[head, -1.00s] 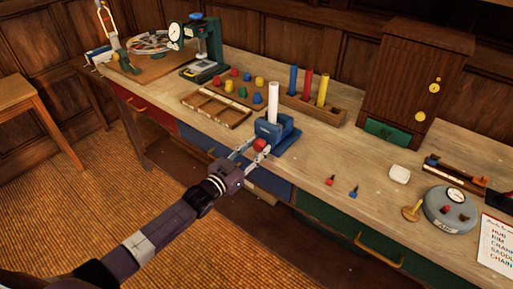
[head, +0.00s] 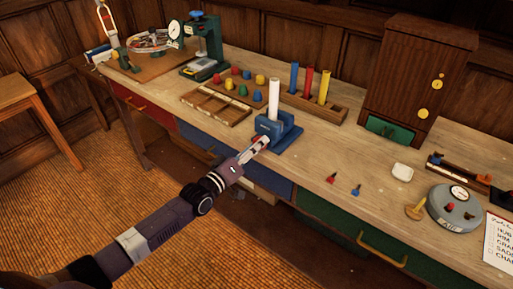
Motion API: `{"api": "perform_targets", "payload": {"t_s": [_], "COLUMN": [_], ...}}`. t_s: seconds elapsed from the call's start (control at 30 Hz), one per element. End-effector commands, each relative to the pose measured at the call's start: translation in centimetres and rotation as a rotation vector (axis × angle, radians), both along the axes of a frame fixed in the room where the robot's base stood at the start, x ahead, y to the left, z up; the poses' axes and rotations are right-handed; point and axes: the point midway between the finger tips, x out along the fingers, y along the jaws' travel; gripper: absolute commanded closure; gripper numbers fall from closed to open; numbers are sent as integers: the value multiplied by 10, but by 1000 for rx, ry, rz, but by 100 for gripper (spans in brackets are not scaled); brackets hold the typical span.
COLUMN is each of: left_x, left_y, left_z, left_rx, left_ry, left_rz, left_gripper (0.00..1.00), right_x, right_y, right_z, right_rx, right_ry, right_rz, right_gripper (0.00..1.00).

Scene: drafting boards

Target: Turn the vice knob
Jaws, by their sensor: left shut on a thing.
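The blue vice (head: 286,137) stands near the front edge of the workbench, with a white upright cylinder (head: 274,98) in it. Its red knob (head: 265,138) is on the side facing me and is mostly hidden behind my fingers; only a little red shows. My left gripper (head: 259,144) is at the knob, shut on it, with its fingers seen nearly edge-on. My right gripper is out of view.
A wooden compartment tray (head: 216,109) and several coloured pegs lie left of the vice. A rack (head: 313,107) with blue, red and yellow cylinders stands behind. Small red and blue pieces lie to the right. The bench front has drawers.

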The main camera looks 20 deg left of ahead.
Motion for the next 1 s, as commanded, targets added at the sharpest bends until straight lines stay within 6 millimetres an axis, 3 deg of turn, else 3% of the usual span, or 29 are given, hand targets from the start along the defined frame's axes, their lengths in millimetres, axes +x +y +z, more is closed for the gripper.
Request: {"api": "perform_targets", "payload": {"t_s": [0.5, 1.0], "left_x": [-1, -1], "left_y": [0, 0], "left_z": [-4, -3], "left_rx": [-413, -574], "left_ry": [154, 213], "left_rz": [-1, 0], "left_gripper": [91, 91], "right_x": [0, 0], "right_y": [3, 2], "right_z": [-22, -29], "right_rx": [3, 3], "right_ry": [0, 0], "right_rz": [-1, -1], "right_gripper": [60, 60]}}
